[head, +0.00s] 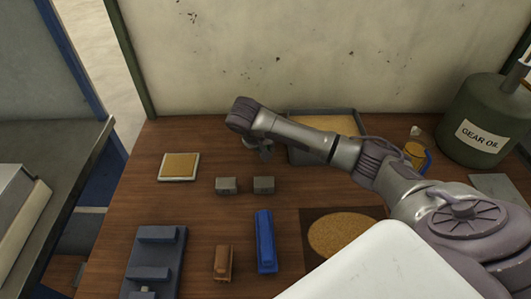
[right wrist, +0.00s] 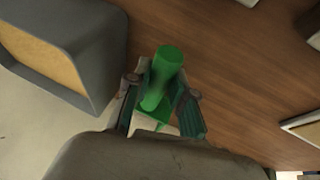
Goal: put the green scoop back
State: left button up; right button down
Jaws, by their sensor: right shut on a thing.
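My right gripper (head: 258,150) hangs over the back middle of the table, its arm reaching in from the right. In the right wrist view, the gripper (right wrist: 160,105) is shut on the green scoop (right wrist: 166,68), whose thick green cylindrical part shows between the two fingers. The lower part of the scoop is partly hidden by the fingers and wrist. In the head view I cannot make out the scoop behind the arm. My left gripper is in neither view.
A grey sand-coloured-filled tray (head: 296,150) stands behind my arm. Two grey blocks (head: 226,186), a tan-topped pad (head: 179,166), a blue rack (head: 172,240), a blue block (head: 265,240), a brown block (head: 222,262) and a round cork mat (head: 345,232) lie around. A gear oil drum (head: 480,110) stands right.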

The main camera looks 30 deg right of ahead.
aim_at(266, 165)
jog(key=shift+f+p, duration=0.3)
jog(key=shift+f, duration=1.8)
jog(key=shift+f, duration=0.2)
jog(key=c, duration=1)
grip_release()
jog(key=shift+r, duration=0.2)
jog(key=b+v, duration=0.1)
jog(key=v, duration=1.1)
jog(key=shift+s, duration=0.1)
